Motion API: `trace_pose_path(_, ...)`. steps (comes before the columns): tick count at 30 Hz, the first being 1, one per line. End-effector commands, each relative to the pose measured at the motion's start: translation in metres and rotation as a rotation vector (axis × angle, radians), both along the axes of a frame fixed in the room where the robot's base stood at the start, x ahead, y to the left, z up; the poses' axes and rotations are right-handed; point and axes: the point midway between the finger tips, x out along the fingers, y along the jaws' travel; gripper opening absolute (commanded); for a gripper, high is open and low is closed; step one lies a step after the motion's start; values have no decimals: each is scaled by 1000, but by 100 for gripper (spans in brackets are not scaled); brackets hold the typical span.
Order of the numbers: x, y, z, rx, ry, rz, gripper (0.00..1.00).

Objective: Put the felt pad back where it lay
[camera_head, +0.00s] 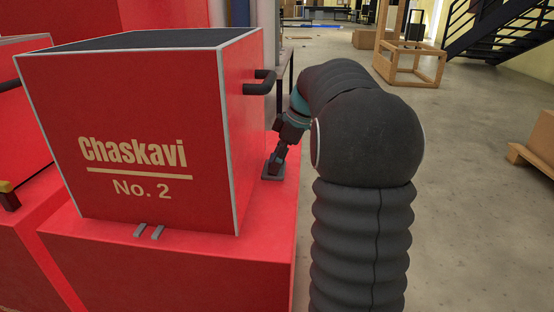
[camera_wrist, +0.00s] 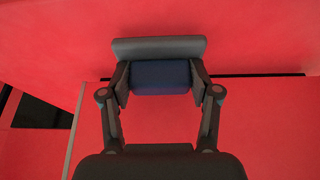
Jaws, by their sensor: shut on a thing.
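The felt pad looks like a flat grey plate with a dark blue block on it; I take this to be the pad. In the wrist view the blue block sits between my fingertips (camera_wrist: 160,77), and the grey plate of the felt pad (camera_wrist: 158,47) sticks out beyond them. My gripper is shut on the block. In the head view my gripper (camera_head: 279,157) points down, with the pad (camera_head: 271,171) at its tip, low over the red plinth (camera_head: 255,262) beside the box's right side. I cannot tell whether the pad touches the plinth.
A red box (camera_head: 140,130) marked "Chaskavi No. 2" stands on the plinth, left of my gripper. A black handle (camera_head: 259,82) juts from its right side, above my gripper. Open floor (camera_head: 465,200) is to the right.

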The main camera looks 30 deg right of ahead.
Motion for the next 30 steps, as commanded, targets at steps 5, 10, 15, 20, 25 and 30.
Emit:
trace_pose_path(5, 0, 0, -5, 0, 0, 0, 29)
trace_pose_path(10, 0, 0, -5, 0, 0, 0, 79)
trace_pose_path(15, 0, 0, -5, 0, 0, 0, 91)
trace_pose_path(20, 0, 0, -6, 0, 0, 0, 91)
trace_pose_path(25, -1, -3, 1, -1, -1, 0, 91)
trace_pose_path(30, -7, -11, 26, -1, -4, -2, 91)
